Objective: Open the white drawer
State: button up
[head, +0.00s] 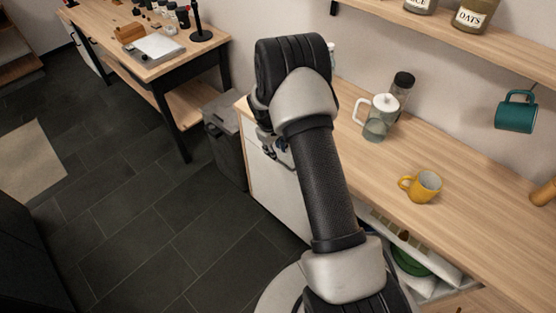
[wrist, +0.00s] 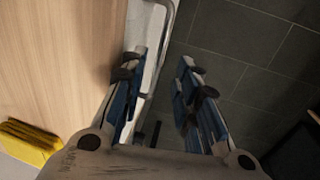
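The white drawer front (head: 272,188) shows below the wooden counter in the head view, left of my arm, which hides part of it. In the wrist view a strip of white front (wrist: 143,28) runs beside the wooden counter top, with a grey metal bar handle (wrist: 168,35) along it. My gripper (wrist: 162,75) is open, with blue-sided fingers. The left finger is over the counter's edge and white front, the right finger over the dark floor. The handle lies in the gap ahead between them; I cannot tell any contact. In the head view my gripper is mostly hidden behind my arm.
A glass press with white lid (head: 381,118), a dark-lidded jar (head: 402,85) and a yellow mug (head: 421,187) stand on the counter. A grey bin (head: 225,140) stands left of the cabinet. A yellow item (wrist: 30,142) shows in the wrist view.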

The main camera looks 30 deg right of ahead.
jog(key=f, duration=0.2)
jog(key=f+b, duration=0.1)
jog(key=d+f, duration=0.1)
jog(key=f, duration=0.1)
jog(key=shift+w+f, duration=0.2)
jog(key=shift+f, duration=0.1)
jog(key=shift+c, duration=0.4)
grip_shut()
